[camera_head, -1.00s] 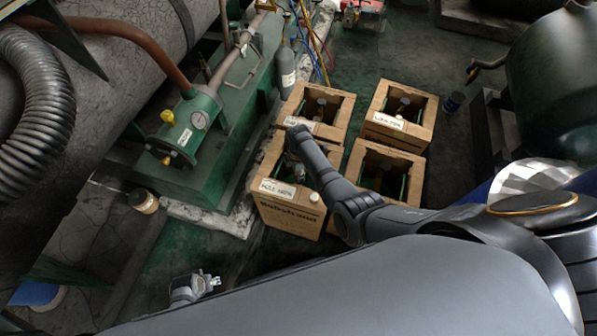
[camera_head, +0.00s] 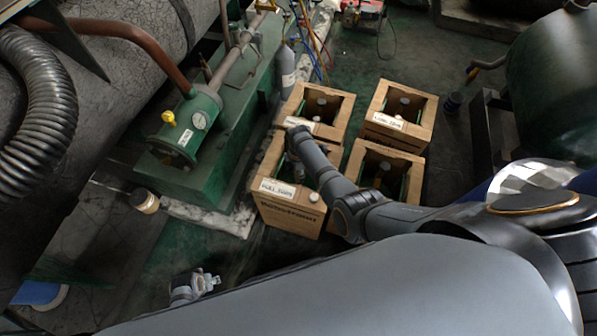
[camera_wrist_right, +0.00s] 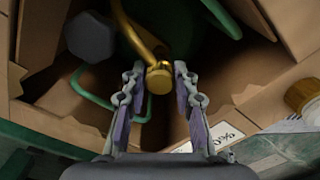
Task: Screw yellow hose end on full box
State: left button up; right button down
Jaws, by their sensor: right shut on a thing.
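The full box (camera_head: 289,209) is the front-left open cardboard box, with a white label reading FULL. My right arm reaches over it, and the gripper is mostly hidden there in the head view. In the right wrist view my right gripper (camera_wrist_right: 160,82) is shut on the yellow hose end (camera_wrist_right: 159,78), a brass-coloured fitting. A bent golden tube (camera_wrist_right: 137,34) runs up from it. A green cylinder with a grey knob (camera_wrist_right: 89,37) shows beside it inside the box. Whether the fitting touches a thread is hidden. My left gripper (camera_head: 212,281) is low at left, apart from the boxes, its jaw gap unclear.
Three other open boxes stand close by: back-left (camera_head: 336,116), back-right (camera_head: 422,121) and front-right (camera_head: 415,183). A small capped thing (camera_head: 314,197) is at the full box's front-right corner. Green machinery (camera_head: 170,170) stands left. A grey cylinder (camera_head: 287,69) stands behind the boxes.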

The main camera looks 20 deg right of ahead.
jog(key=shift+f+b, duration=0.85)
jog(key=shift+f, duration=0.15)
dwell(0.8)
